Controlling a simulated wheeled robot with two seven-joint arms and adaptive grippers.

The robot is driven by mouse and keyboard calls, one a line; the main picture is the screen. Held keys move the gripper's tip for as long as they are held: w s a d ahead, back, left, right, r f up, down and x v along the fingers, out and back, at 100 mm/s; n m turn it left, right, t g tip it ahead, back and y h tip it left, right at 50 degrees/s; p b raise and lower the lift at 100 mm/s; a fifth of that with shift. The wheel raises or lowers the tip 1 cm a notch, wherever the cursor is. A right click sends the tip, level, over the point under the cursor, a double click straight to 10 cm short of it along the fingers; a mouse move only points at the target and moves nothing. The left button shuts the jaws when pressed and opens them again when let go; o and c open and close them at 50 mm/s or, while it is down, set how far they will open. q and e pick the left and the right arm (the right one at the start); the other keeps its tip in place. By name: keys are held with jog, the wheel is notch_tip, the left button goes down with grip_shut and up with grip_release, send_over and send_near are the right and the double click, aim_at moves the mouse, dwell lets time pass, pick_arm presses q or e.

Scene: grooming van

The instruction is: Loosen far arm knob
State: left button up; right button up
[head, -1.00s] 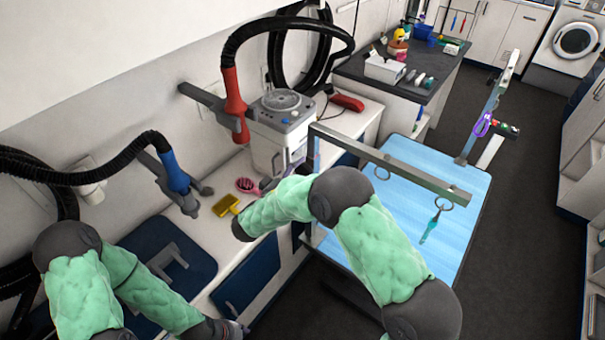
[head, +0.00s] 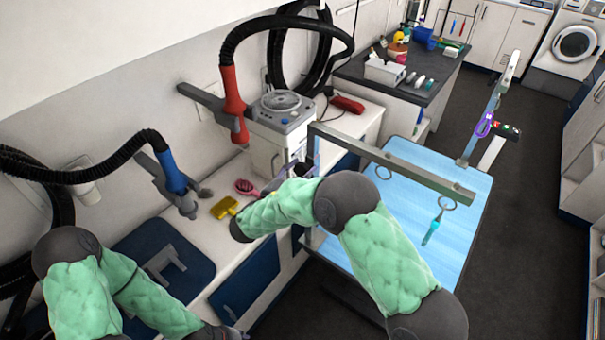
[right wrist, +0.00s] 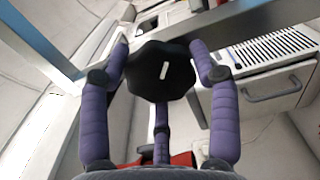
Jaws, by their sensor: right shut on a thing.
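A black lobed knob (right wrist: 162,78) with a pale slot-like mark fills the middle of the right wrist view, beside a grey metal bar (right wrist: 245,25). The purple padded fingers of my right gripper (right wrist: 160,62) are shut on the knob, one on each side. In the head view my right gripper (head: 288,172) is at the post at the left end of the grooming arm (head: 400,165), and my own arm partly hides it. The knob cannot be made out there.
A grey-white machine (head: 280,115), a pink brush (head: 246,187) and a yellow brush (head: 224,207) stand on the left counter. A second post (head: 492,108) rises at the far right.

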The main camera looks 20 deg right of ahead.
jog(key=n, duration=0.2)
jog(key=n+p, duration=0.1)
jog(key=shift+w+a+r+n, duration=0.1)
jog(key=shift+r+n, duration=0.1)
jog(key=shift+n, duration=0.2)
jog(key=n+p, duration=0.1)
jog(key=n, duration=0.2)
jog(key=shift+n, duration=0.3)
jog(key=n+p, duration=0.1)
jog(key=n, duration=0.2)
jog(key=shift+f, duration=0.2)
jog(key=shift+f+n+p, duration=0.1)
jog(key=shift+n+p, duration=0.3)
jog(key=shift+f, duration=0.15)
jog(key=o, duration=1.1)
jog(key=shift+o, duration=0.3)
